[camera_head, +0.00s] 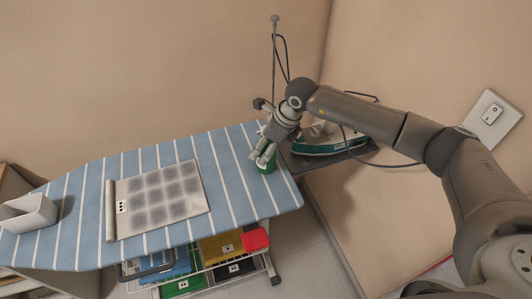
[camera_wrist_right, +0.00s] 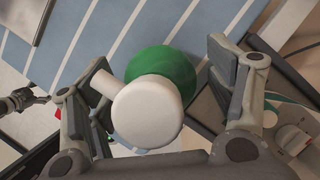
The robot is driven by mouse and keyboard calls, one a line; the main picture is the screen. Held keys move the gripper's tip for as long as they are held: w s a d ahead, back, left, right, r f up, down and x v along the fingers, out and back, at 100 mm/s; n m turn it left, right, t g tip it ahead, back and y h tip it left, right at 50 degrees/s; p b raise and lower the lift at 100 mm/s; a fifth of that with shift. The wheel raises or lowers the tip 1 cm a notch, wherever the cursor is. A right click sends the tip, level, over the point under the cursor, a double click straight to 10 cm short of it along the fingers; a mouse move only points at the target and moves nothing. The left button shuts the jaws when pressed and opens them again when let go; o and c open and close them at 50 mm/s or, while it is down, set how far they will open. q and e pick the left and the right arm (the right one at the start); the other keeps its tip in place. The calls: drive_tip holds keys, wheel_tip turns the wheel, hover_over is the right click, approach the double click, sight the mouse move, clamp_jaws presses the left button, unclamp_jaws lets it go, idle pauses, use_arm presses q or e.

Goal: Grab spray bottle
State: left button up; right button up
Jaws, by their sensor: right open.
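The spray bottle has a green body and a white head. In the head view the spray bottle (camera_head: 266,163) stands on the right end of the striped ironing board (camera_head: 233,180), partly hidden by my right gripper (camera_head: 262,152). In the right wrist view the bottle's white top (camera_wrist_right: 147,111) and green body (camera_wrist_right: 165,67) lie between the two fingers of my right gripper (camera_wrist_right: 160,95). The fingers are open, one on each side, with a visible gap on the right; whether the left finger touches the white nozzle I cannot tell. My left gripper is not clearly in view in the head view.
An iron (camera_head: 325,140) rests on a dark stand right of the board, with its cord nearby. A flat mat with grey squares (camera_head: 160,200) lies mid-board, and a white bin (camera_head: 28,213) is at the left end. Colored crates (camera_head: 222,247) sit below.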

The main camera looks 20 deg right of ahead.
drive_tip(key=c, duration=1.2)
drive_tip(key=shift+c, duration=0.2)
